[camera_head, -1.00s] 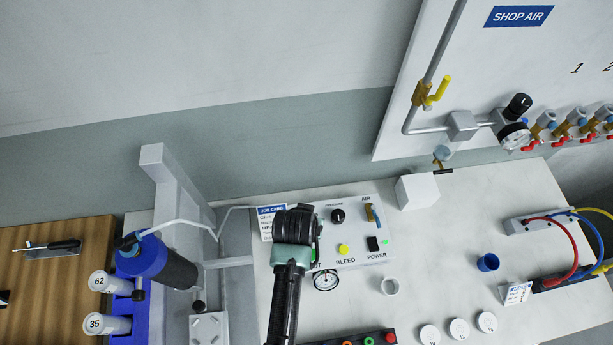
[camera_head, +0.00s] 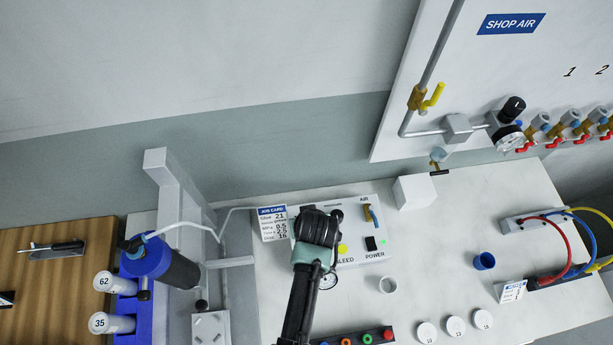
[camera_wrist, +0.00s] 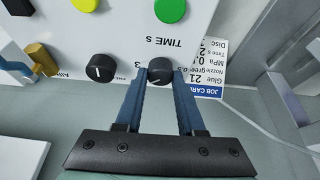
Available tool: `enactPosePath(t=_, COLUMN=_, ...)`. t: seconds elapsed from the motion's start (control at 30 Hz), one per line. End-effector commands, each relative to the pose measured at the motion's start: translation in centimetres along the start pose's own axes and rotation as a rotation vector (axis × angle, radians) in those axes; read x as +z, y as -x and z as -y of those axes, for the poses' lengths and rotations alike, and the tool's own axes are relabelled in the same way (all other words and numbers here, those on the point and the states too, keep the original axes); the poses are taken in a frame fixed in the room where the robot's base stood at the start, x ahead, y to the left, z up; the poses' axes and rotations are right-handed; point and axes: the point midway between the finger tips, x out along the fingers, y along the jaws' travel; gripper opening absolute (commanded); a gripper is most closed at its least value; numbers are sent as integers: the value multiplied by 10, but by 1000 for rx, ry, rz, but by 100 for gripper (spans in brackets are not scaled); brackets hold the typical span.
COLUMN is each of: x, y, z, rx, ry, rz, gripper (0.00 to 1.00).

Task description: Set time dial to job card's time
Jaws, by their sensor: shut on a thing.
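The control box (camera_head: 365,253) stands on the bench with the job card (camera_head: 273,223) at its left; the card's small lines are hard to read. My gripper (camera_head: 318,225) is over the box's left part and hides the time dial in the head view. In the wrist view, upside down, my gripper (camera_wrist: 160,80) is shut with its blue fingers on both sides of a black knob, the time dial (camera_wrist: 160,68), by the "TIME S" print. Its pointer cannot be made out. The job card (camera_wrist: 210,70) is partly cut off there.
A second black dial (camera_wrist: 103,68) with a white pointer is beside the held one. A blue syringe barrel (camera_head: 150,258) hangs at the left.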

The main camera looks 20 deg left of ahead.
Motion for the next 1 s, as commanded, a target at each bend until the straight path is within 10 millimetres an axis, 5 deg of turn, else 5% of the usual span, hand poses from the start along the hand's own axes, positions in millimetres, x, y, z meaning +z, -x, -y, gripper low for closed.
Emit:
enactPosePath(t=0.77, x=0, y=0, z=-1, rx=-50, ry=123, rz=1, gripper=0)
enactPosePath(t=0.8, x=0, y=0, z=-1, rx=-50, ry=123, rz=1, gripper=42)
enactPosePath(t=0.93, x=0, y=0, z=-1, rx=-50, ry=122, rz=1, gripper=65)
enactPosePath(t=1.0, x=0, y=0, z=-1, rx=-50, ry=122, rz=1, gripper=68)
